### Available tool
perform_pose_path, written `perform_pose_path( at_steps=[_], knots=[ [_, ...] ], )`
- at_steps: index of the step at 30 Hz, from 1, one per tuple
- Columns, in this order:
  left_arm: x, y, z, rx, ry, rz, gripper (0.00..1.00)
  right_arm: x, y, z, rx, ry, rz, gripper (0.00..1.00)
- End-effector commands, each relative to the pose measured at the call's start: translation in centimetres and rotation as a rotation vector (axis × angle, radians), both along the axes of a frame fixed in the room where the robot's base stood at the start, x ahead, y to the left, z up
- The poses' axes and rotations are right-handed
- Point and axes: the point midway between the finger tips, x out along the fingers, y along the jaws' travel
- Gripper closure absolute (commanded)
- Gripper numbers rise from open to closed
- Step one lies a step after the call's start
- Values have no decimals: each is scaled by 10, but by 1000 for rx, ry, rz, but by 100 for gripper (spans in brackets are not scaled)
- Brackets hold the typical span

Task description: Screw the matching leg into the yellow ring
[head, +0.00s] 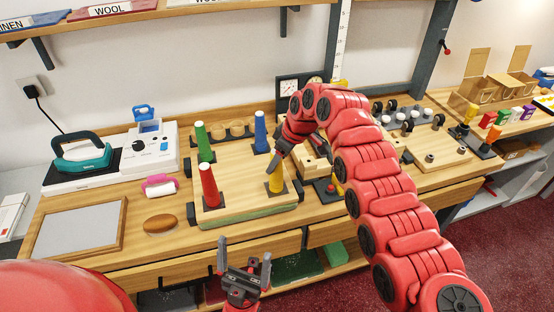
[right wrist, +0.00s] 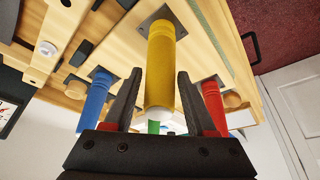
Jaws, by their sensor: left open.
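The yellow leg (head: 275,184) stands upright on a dark square plate at the front right corner of the wooden board (head: 240,186). In the right wrist view the yellow leg (right wrist: 160,65) runs between my fingers, its pale end toward the palm. The red leg (head: 209,186), green leg (head: 204,143) and blue leg (head: 261,133) stand on the other corners. My left gripper (head: 244,262) is open and empty, in front of the counter.
Dark blocks flank the board. A teal iron (head: 82,155) and a white machine (head: 150,147) stand at left, with a pink roll (head: 160,185) and brown oval (head: 161,225) nearer.

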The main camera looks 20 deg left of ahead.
Motion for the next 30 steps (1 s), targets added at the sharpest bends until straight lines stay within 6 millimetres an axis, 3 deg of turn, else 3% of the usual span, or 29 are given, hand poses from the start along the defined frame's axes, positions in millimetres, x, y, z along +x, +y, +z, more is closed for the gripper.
perform_pose_path(
  at_steps=[1, 9, 13, 17, 24, 30],
  knots=[
    [0, 0, 0, 0, 0, 0, 5, 0, 0, 0, 0, 0, 0, 55],
    [0, 0, 0, 0, 0, 0, 5, 0, 0, 0, 0, -1, -1, 100],
    [0, 0, -10, 0, 0, 0, 5, 1, 0, -5, -1, -3, -33, 100],
    [0, 0, -41, 0, 0, 0, 5, 1, 1, -11, 4, -8, -179, 100],
    [0, 0, -88, 0, 0, 0, 5, -1, 3, -9, 6, -9, -589, 100],
    [0, 0, -107, 0, 0, 0, 5, -2, 4, -3, 1, -7, -977, 100]
  ],
)
